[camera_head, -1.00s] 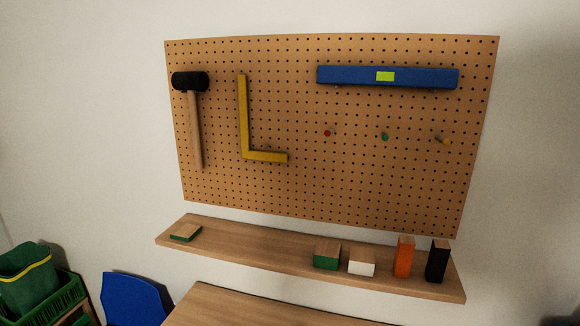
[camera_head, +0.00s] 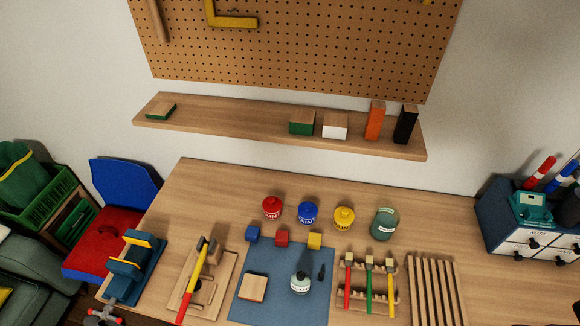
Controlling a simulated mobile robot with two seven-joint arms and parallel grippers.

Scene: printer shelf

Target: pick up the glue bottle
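A small pale bottle with a dark top and a white label (camera_head: 300,283), which looks like the glue bottle, stands upright on the blue mat (camera_head: 244,310) on the workbench. A small dark object (camera_head: 321,271) lies just right of it. A wooden block (camera_head: 253,288) is left of it on the same mat. Neither of my grippers can be made out in the view.
Behind the mat stand red (camera_head: 271,208), blue (camera_head: 308,213) and yellow (camera_head: 344,218) paint pots and a greenish jar (camera_head: 384,224). A tool rack (camera_head: 372,300) is right of the mat, a hammer (camera_head: 190,285) left. A shelf (camera_head: 240,128) hangs above.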

